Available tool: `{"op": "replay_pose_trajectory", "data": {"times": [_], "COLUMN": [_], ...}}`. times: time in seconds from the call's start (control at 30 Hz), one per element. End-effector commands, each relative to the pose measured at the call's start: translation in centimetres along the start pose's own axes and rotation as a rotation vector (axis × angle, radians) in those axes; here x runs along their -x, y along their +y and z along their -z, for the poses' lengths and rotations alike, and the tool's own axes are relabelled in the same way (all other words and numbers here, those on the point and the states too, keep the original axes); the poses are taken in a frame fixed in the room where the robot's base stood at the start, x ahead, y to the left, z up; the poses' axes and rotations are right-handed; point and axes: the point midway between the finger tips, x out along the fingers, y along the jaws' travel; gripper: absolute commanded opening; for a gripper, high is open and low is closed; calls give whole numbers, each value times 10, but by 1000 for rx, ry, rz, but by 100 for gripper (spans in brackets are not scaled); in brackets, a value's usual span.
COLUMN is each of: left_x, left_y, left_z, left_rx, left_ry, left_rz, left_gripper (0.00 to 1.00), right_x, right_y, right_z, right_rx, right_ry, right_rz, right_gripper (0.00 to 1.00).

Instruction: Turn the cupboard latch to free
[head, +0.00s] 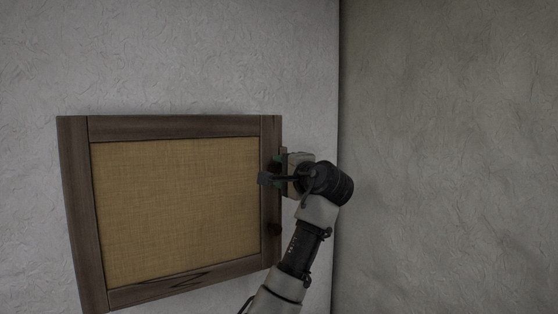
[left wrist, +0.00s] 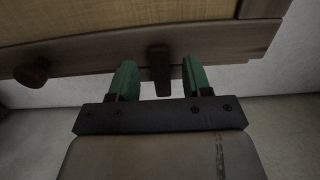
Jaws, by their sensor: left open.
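The cupboard door (head: 178,208) is a dark wooden frame around a tan woven panel. My left gripper (head: 274,170) is at the door's right frame edge, in its upper half. In the left wrist view the latch (left wrist: 160,75) is a small dark brown wooden bar on the door frame. It lies between the two green fingers of my open left gripper (left wrist: 157,62), with a gap visible on each side. In the head view my gripper largely hides the latch. My right gripper is in neither view.
A round wooden knob (head: 274,229) sits on the door's right frame below my gripper; it also shows in the left wrist view (left wrist: 31,72). A white textured wall (head: 180,60) surrounds the cupboard. A grey side wall (head: 450,150) stands close to the right of my arm.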

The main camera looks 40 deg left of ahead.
Motion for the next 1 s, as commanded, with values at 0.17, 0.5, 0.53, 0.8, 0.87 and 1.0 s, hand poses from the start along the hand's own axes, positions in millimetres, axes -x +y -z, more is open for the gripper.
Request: {"op": "replay_pose_trajectory", "data": {"times": [0.17, 0.5, 0.53, 0.8, 0.87, 1.0], "left_x": [-15, -17, -17, -17, -17, -17], "left_y": [0, 1, 1, 1, 1, 3], "left_z": [0, 0, 0, 0, 0, 0], "left_rx": [-1, 1, 1, 1, 1, 14], "left_ry": [1, 1, 1, 1, 1, 2], "left_rz": [-1, -1, -1, -1, -1, -2], "left_gripper": [49, 44, 40, 0, 0, 0], "right_x": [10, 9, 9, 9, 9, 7], "right_y": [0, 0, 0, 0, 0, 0], "right_z": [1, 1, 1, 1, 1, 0], "right_rx": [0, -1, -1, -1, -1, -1], "right_ry": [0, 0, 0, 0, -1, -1], "right_rz": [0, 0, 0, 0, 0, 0], "right_gripper": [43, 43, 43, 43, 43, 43]}}
